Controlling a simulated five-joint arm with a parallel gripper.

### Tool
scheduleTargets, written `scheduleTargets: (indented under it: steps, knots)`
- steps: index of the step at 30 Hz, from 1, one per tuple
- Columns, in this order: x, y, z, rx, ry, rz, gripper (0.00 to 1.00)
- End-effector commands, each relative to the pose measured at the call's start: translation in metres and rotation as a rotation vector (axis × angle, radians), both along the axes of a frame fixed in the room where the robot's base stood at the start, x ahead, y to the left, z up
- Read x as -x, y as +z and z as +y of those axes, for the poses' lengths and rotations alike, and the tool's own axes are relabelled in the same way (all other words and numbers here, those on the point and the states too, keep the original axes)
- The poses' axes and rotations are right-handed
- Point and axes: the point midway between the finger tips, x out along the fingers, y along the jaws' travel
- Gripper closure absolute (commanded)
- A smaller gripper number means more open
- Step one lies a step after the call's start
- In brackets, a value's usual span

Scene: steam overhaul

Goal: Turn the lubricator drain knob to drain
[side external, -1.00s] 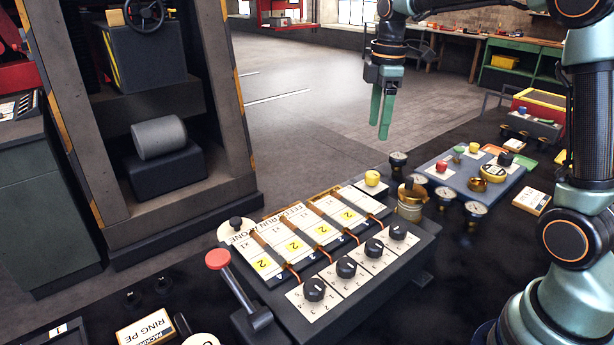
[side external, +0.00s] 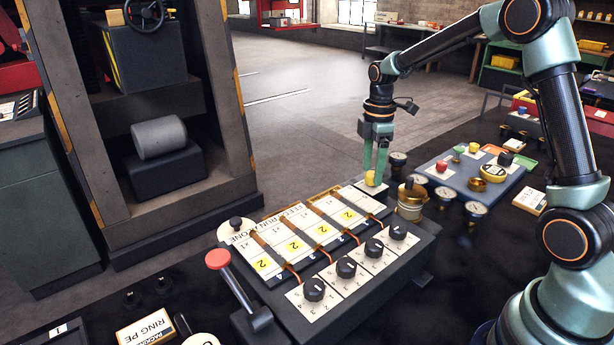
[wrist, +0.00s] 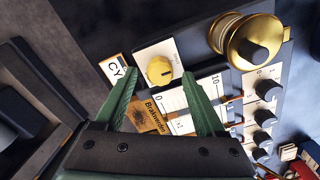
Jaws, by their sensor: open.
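The yellow knob (side external: 370,178) stands on a small white plate at the far corner of the lubricator (side external: 403,262). In the wrist view the knob (wrist: 159,71) shows a dark pointer line on its face, and the plate's lettering is too small to read. My gripper (side external: 375,179) points down at the knob, with its green fingers close above or around it. In the wrist view my gripper (wrist: 157,74) is open, with a finger to each side below the knob. I cannot tell whether either finger touches it.
A brass cup (side external: 410,203) stands just right of the knob. Several black knobs (side external: 346,267) line the lubricator's front, and a red-topped lever (side external: 218,259) is at its left. Gauges (side external: 397,160) and a blue-grey tray (side external: 440,182) lie to the right.

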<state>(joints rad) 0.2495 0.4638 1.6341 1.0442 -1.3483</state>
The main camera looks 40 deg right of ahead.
Motion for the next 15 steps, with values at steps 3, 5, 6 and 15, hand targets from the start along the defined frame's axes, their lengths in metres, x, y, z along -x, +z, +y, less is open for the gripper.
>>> scheduleTargets:
  steps: [3,5,6,15]
  knots:
    - [0.0002,-0.0075,0.0001,0.000,0.000,0.001,0.28]
    - [0.0003,-0.0089,0.0001,0.000,0.000,0.000,0.28]
    - [0.0002,-0.0093,0.0001,0.000,0.000,0.000,0.28]
    - [0.0001,-0.0092,0.0000,0.000,0.000,0.000,0.62]
